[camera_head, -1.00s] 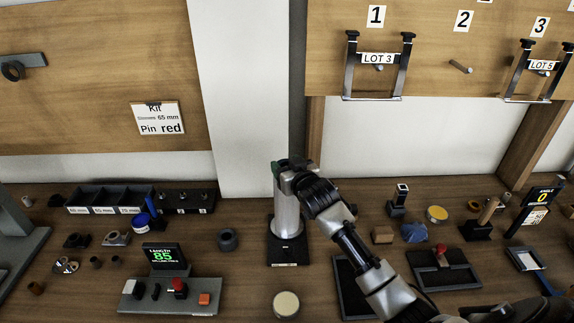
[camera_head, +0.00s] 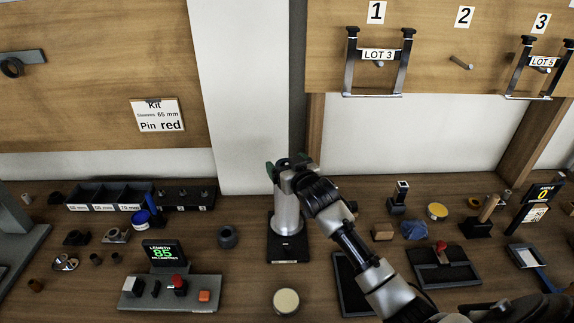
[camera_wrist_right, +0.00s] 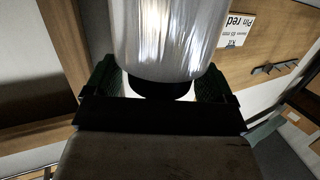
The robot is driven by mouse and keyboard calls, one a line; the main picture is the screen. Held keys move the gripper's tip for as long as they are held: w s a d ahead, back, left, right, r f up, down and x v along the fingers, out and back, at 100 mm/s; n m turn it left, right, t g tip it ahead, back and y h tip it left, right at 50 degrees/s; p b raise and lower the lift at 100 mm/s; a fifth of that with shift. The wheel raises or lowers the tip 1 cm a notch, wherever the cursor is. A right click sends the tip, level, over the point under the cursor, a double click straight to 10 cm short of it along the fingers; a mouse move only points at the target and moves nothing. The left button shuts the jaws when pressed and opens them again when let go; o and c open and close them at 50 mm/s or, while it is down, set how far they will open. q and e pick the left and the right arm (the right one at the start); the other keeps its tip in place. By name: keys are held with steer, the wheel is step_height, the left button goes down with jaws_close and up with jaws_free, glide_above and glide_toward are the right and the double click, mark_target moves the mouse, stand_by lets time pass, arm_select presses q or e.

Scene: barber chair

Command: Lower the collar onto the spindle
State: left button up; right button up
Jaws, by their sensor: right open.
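A silver cylinder (camera_head: 287,214), seemingly the collar, stands upright on a black base plate (camera_head: 288,247) in the head view. The spindle cannot be told apart; it may be inside the cylinder. My right gripper (camera_head: 288,166) is at the cylinder's top, open, with its green fingers spread on either side. In the right wrist view, the silver cylinder (camera_wrist_right: 170,40) lies between the green fingers (camera_wrist_right: 158,82), and a dark round part shows at its near end. My left gripper is not in view.
Near the base are a dark ring (camera_head: 228,237), a pale round disc (camera_head: 286,301) and a control box (camera_head: 172,292) with a display reading 85. A black tray (camera_head: 350,285) lies under my right arm. A sectioned bin (camera_head: 110,195) stands at the back left.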

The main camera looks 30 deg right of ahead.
steer(key=s+r+b, duration=0.1)
steer(key=s, duration=0.9)
steer(key=shift+s+a+r+b, duration=0.2)
steer(key=shift+s+r+b, duration=0.15)
steer(key=shift+b, duration=0.05)
steer(key=shift+f, duration=0.1)
